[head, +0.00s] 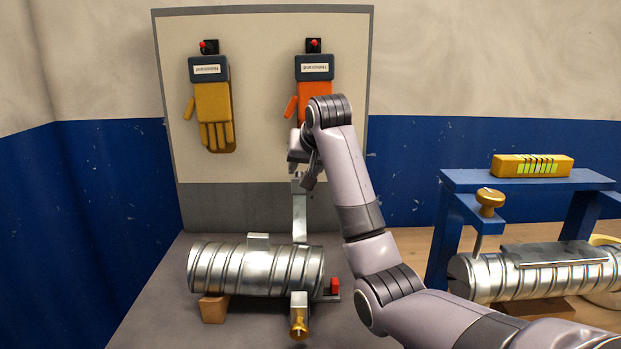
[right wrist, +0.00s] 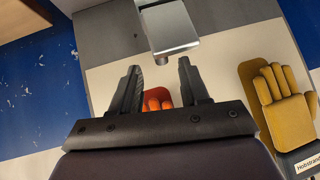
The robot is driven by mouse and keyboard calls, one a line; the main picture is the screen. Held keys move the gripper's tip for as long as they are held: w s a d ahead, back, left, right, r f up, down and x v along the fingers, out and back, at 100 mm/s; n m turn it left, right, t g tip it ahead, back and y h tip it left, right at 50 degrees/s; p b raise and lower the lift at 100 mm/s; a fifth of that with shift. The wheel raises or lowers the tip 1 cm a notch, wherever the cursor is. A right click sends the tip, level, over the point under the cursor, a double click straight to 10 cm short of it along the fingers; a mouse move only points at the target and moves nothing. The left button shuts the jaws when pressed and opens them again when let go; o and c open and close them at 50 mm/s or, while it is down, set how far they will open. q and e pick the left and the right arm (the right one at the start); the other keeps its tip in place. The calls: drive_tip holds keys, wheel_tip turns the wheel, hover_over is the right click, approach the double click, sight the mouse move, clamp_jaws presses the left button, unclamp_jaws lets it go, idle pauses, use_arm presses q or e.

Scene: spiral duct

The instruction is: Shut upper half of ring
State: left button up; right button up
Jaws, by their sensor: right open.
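A silver spiral duct (head: 255,270) lies on a wooden block. The ring stands at the duct's right end, its upper half (head: 300,215) swung up like an upright metal strip. Its lower part carries a brass knob (head: 299,322) in front of the duct. My right gripper (head: 301,177) is open, close to the top of the raised half; my arm partly hides this spot. In the right wrist view the raised half's metal end (right wrist: 172,27) is just beyond the open fingers (right wrist: 163,85), with nothing visible between them. My left gripper is not in view.
A board behind holds a yellow glove (head: 215,115) and an orange glove (head: 314,87). A red block (head: 335,285) sits beside the duct's right end. At the right, a blue frame (head: 530,180) stands over another duct (head: 535,275).

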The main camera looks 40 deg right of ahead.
sight(299, 199)
drive_tip(key=shift+p+x, duration=0.65)
drive_tip(key=shift+x, duration=2.9)
clamp_jaws()
